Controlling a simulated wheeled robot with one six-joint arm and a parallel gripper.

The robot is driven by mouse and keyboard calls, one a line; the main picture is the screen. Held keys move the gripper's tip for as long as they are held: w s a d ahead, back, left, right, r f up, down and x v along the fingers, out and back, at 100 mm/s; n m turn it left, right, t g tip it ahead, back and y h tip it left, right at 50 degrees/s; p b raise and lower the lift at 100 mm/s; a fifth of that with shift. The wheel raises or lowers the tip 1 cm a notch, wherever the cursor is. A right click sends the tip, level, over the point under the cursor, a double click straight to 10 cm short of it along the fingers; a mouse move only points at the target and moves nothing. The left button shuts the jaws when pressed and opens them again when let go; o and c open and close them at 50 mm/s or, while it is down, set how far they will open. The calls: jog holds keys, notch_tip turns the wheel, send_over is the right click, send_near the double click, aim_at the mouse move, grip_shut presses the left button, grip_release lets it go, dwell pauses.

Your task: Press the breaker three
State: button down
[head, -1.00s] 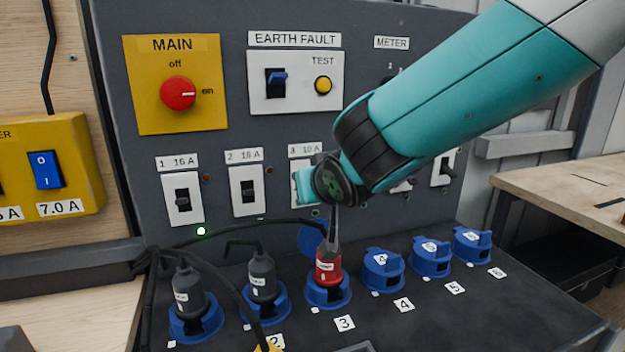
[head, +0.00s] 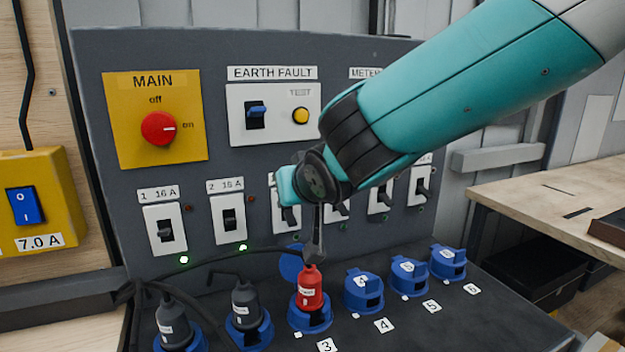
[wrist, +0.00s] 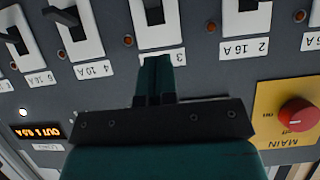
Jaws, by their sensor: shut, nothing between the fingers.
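Breaker three is a white plate with a dark lever. In the head view its lower part (head: 280,217) shows, the rest hidden behind my gripper (head: 285,186). In the wrist view, which is upside down, breaker three (wrist: 174,22) is at the top centre. There the teal fingers of my gripper (wrist: 154,75) are shut and empty. Their tips overlap the plate's edge at the "3" label (wrist: 176,57), at the breaker's upper end. I cannot tell whether they touch the panel.
Breaker one (head: 164,228) and breaker two (head: 227,219) stand left of breaker three, each with a lit green lamp below. Blue sockets (head: 364,292) line the ledge. The MAIN knob (head: 158,128) points to on.

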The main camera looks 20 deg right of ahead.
jog(key=f+b+v, duration=0.1)
jog(key=v, duration=0.8)
jog(key=shift+s+r+b, duration=0.15)
jog(key=shift+s+b, duration=0.15)
jog(key=shift+s, duration=0.2)
jog(key=shift+d, duration=0.1)
jog(key=s+f+n+g+y, duration=0.1)
jog(key=s+f+n+g, duration=0.1)
jog(key=s, duration=0.4)
jog(key=s+f+n+g+y+p, duration=0.1)
jog(key=s+f+n+g, duration=0.1)
jog(key=s+f+g, duration=0.2)
jog(key=s+f+n+g+y, duration=0.1)
jog(key=s+f+n+g, duration=0.1)
jog(key=s+g, duration=0.4)
jog(key=s+f, duration=0.1)
jog(key=s, duration=0.2)
jog(key=shift+f+p, duration=0.35)
